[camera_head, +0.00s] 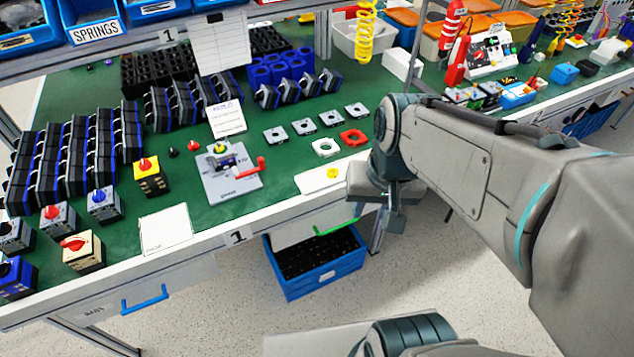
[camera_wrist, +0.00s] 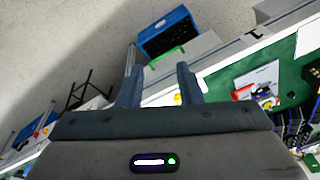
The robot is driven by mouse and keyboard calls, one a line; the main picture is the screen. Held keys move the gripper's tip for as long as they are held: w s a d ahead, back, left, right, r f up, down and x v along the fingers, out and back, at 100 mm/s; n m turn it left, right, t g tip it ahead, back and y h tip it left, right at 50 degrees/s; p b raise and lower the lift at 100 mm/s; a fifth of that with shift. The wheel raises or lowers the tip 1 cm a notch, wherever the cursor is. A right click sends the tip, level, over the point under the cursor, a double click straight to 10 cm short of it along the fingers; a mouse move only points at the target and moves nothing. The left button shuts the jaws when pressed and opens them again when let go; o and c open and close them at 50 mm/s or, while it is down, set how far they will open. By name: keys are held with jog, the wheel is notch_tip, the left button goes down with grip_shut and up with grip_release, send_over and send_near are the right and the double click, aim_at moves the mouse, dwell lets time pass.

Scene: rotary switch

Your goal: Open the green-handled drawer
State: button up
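The green handle (camera_head: 336,227) is a thin horizontal bar on a pale drawer front (camera_head: 292,233) under the bench's front edge. The drawer looks closed. In the wrist view the green handle (camera_wrist: 154,61) shows between the tips of my two fingers, farther off. My gripper (camera_head: 391,213) is at the bench's front edge, to the right of the handle in the head view, and does not seem to touch it. In the wrist view my gripper (camera_wrist: 158,57) has its fingers spread, with nothing held between them.
A blue crate (camera_head: 318,275) of dark parts stands on the floor below the drawer. A blue-handled drawer (camera_head: 145,299) is at the left. The green bench top (camera_head: 290,195) carries switches, plates and papers. The floor before the bench is mostly clear.

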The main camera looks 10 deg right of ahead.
notch_tip(320, 180, down, 12)
jog(key=w+m+g+y+b, duration=0.2)
jog(key=m+g+y+b, duration=0.2)
jog(key=m+b, duration=0.4)
jog(key=m+t+y+b, duration=1.1)
jog(key=m+y+b, duration=0.3)
jog(key=m, duration=1.6)
send_near(338, 226)
jog(key=shift+h, duration=0.6)
jog(key=b+x, duration=0.4)
jog(key=x, duration=0.6)
jog(key=shift+s+r, duration=0.15)
grip_shut()
